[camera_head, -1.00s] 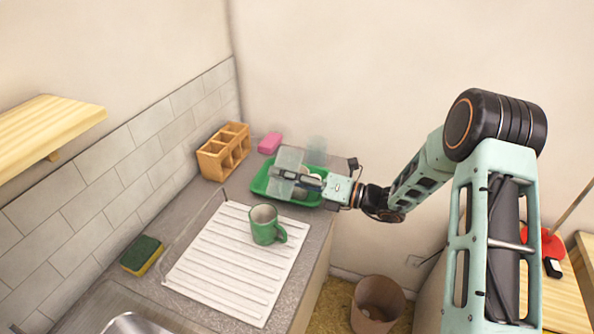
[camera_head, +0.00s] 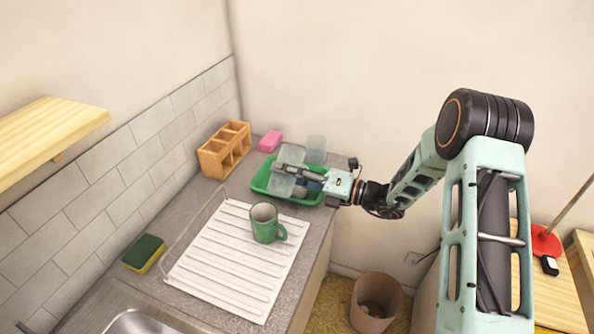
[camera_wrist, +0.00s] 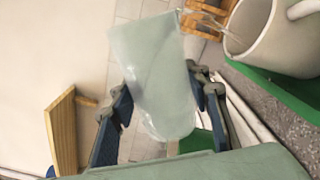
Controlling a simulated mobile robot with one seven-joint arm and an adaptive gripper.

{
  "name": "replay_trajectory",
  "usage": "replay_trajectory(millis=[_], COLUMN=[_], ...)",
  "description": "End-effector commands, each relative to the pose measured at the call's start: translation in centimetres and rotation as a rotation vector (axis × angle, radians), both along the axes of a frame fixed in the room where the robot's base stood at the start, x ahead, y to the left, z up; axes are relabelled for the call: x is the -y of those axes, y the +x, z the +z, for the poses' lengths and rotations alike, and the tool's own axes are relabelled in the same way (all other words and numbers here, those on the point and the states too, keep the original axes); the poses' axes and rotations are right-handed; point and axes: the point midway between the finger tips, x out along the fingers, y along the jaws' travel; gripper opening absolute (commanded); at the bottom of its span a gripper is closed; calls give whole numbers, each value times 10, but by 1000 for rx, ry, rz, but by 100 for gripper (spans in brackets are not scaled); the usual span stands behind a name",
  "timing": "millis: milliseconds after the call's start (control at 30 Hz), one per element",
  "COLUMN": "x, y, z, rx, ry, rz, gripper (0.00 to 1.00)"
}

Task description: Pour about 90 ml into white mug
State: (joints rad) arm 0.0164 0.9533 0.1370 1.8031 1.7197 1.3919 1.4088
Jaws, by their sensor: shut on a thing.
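My gripper (camera_head: 285,169) is shut on a translucent cup (camera_head: 291,153), held tipped over the green tray (camera_head: 262,190). In the wrist view the cup (camera_wrist: 152,75) sits between both fingers. Pale, clear streaks run from its upper right corner towards the mouth of a white mug (camera_wrist: 285,40). The mug stands at the upper right there, by the green tray edge, its handle at the picture's edge. I cannot see its fill level. In the head view I cannot make out the mug for certain; the cup and gripper cover much of the tray.
A green mug (camera_head: 264,225) stands on the white draining mat (camera_head: 225,265). A sponge (camera_head: 144,253) lies at the left. A bin (camera_head: 376,300) is below.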

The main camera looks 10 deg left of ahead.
Motion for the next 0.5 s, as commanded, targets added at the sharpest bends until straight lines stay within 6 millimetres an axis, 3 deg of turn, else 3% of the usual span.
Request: replay_trajectory(millis=[500], x=[-1], y=[1], z=[0], rx=[-43], ry=[8], rz=[1], gripper=[4])
